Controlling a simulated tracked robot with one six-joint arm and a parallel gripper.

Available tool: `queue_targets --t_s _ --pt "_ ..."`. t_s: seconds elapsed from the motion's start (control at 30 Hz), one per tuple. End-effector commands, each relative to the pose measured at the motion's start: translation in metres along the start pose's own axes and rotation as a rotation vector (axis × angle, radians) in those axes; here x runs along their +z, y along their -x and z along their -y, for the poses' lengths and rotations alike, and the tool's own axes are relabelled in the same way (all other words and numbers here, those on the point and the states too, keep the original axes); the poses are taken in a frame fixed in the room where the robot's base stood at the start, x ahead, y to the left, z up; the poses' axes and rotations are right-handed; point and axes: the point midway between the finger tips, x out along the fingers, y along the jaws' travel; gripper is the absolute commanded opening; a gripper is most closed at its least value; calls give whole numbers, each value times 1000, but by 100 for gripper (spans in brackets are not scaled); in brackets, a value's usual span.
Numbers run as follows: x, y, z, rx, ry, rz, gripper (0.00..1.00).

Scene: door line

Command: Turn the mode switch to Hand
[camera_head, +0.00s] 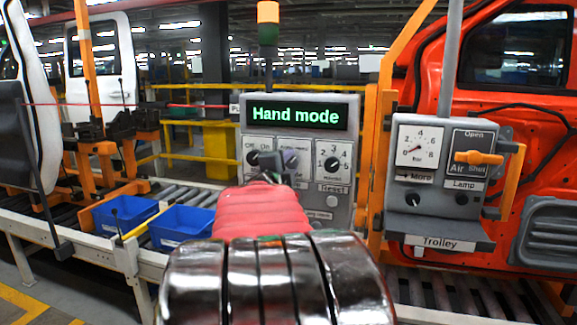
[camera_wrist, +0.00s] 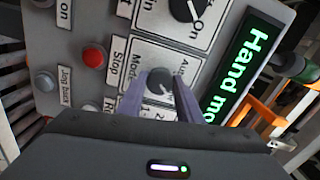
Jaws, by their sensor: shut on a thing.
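The grey control panel (camera_head: 341,200) stands ahead, and its display (camera_head: 300,116) reads "Hand mode" in green. In the wrist view the display (camera_wrist: 243,68) is partly cut off. The mode switch (camera_wrist: 160,83) is a dark round knob beside the words "Mode" and "Auto". My gripper (camera_wrist: 160,97) has its two fingers on either side of this knob, shut on it. In the head view my gripper (camera_head: 272,164) is at the panel, and my arm hides part of the panel's lower left. The knob's exact pointing direction is hard to tell.
Other dials sit close by, including a numbered dial (camera_head: 332,164). A red button (camera_wrist: 93,57) and a grey-blue button (camera_wrist: 45,82) are on the panel. An orange post (camera_head: 381,130) and the trolley box (camera_head: 436,160) stand right. Blue bins (camera_head: 183,228) are left.

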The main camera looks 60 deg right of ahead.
Motion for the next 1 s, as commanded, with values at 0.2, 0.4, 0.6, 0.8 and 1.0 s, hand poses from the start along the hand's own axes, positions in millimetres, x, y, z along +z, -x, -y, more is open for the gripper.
queue_targets --t_s 0.2,0.4,0.6,0.8,1.0 --pt "-2 -1 -2 3 0 -5 45" --pt "-1 0 -1 2 1 -3 51" --pt "-1 1 -1 1 1 -2 51" --pt "0 15 0 1 -1 -1 51" --pt "3 42 0 0 -1 -2 51"
